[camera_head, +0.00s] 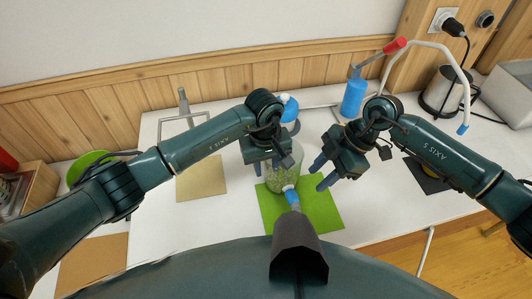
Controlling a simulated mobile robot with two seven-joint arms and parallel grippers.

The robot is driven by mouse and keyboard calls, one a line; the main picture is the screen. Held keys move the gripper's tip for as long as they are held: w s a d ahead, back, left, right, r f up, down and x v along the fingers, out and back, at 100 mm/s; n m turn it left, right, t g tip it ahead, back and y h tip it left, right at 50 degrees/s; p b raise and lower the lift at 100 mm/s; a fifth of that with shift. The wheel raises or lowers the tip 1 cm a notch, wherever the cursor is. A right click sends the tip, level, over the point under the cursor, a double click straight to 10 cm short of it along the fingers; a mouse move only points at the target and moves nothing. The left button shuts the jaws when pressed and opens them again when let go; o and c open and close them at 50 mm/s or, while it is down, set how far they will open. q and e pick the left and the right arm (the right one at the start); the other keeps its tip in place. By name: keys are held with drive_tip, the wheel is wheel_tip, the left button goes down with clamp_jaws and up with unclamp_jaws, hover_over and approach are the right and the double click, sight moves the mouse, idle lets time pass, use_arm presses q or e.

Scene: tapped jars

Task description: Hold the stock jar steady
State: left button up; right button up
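The stock jar (291,180) is a clear jar with greenish contents. It stands upright on a green mat (325,214), with a pale tap with a blue part (292,197) at its front. My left gripper (272,165) is at the jar's upper left, its fingers apart and pointing down. It hides part of the jar's top, and I cannot tell whether a finger touches the jar.
A blue bottle (353,97) stands behind my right arm. A blue-and-white item (289,107) is behind the jar. A tan mat (202,180) lies left and a dark mat (428,177) right. A lamp-like stand with a red end (395,46) rises at back right. White table is clear between.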

use_arm(q)
drive_tip(key=shift+f, duration=0.6)
clamp_jaws()
use_arm(e)
drive_tip(key=shift+o, duration=0.2)
idle(0.9)
